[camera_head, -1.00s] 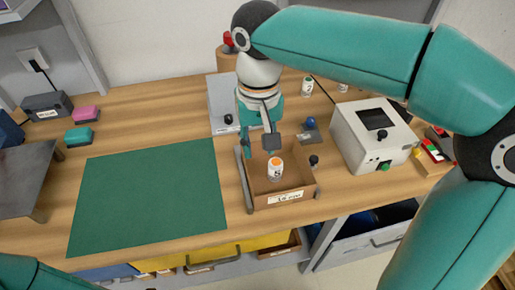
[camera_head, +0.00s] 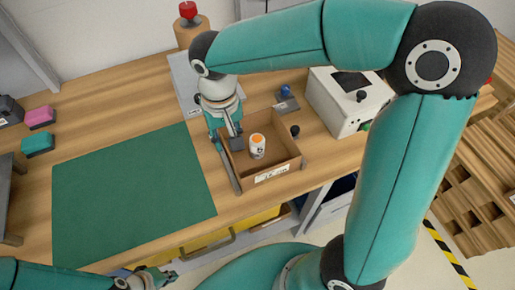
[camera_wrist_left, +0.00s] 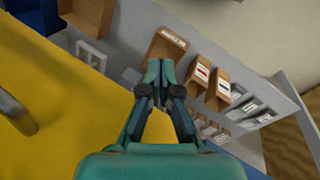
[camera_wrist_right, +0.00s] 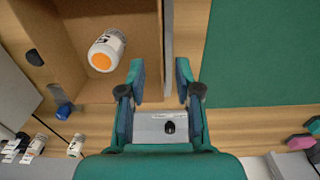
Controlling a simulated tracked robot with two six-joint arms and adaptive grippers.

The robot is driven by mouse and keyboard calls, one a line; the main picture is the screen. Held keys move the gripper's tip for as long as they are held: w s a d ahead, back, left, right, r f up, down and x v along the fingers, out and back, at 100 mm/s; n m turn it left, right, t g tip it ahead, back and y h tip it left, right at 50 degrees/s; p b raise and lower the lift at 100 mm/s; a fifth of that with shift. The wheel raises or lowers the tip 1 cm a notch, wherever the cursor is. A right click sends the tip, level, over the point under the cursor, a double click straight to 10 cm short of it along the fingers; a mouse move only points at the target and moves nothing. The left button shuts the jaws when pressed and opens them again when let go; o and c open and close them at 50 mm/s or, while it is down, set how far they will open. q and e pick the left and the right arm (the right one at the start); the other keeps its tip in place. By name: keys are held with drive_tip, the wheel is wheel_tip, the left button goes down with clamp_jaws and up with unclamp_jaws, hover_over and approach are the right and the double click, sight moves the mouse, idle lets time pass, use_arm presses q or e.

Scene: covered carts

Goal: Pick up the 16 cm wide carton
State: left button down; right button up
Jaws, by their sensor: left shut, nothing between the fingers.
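The carton (camera_head: 273,177) is an open brown cardboard box on the wooden table, with a white label on its front that is hard to read. It also shows in the right wrist view (camera_wrist_right: 70,92). A white bottle with an orange cap (camera_head: 257,147) stands inside it. My right gripper (camera_head: 230,140) is at the carton's left wall, pointing down. In the right wrist view its fingers (camera_wrist_right: 160,75) are apart, one on either side of that wall. My left gripper (camera_head: 165,277) is low at the front, below the table edge, with its fingertips (camera_wrist_left: 158,68) together and empty.
A grey bar (camera_head: 228,170) lies along the carton's left side. A green mat (camera_head: 130,190) covers the table to the left. A white device (camera_head: 335,105) stands right of the carton. A yellow drawer front (camera_head: 215,238) and small labelled boxes (camera_wrist_left: 221,85) are below the table.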

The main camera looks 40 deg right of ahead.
sight(228, 150)
drive_tip(key=shift+w+f+p, duration=0.1)
drive_tip(key=shift+f+p, duration=0.35)
drive_tip(key=shift+f, duration=2.45)
drive_tip(key=shift+c, duration=0.3)
clamp_jaws()
